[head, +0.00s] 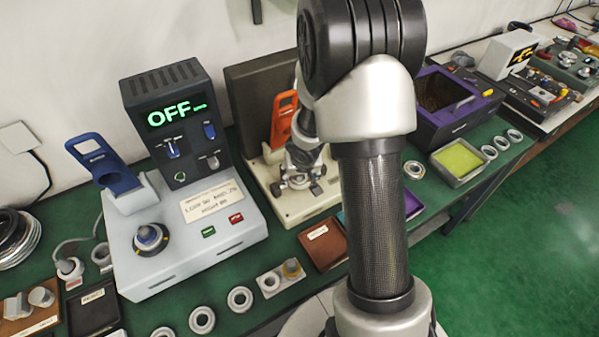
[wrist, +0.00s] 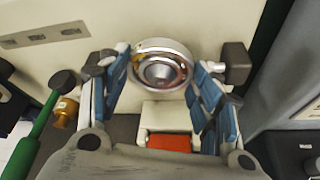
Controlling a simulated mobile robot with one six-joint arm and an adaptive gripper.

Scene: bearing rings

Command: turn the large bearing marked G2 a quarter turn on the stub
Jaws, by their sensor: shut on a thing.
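A shiny metal bearing ring (wrist: 150,48) sits in the middle of the wrist view, around a rounded metal centre that looks like the stub (wrist: 160,71). I cannot read a G2 mark on it. My gripper (wrist: 162,75) has its blue-padded fingers on the left and right sides of the ring, shut on it. In the head view my gripper (head: 299,178) is low over the cream station with the orange handle (head: 284,118). The ring cannot be made out there, and my arm hides part of that station.
A grey-white machine (head: 190,235) with an OFF display stands left of the cream station. Several loose rings (head: 240,299) lie along the bench's front edge. A brown tray (head: 322,246) lies in front of the station. A purple-edged bin (head: 455,98) and a yellow-green tray (head: 458,160) are at right.

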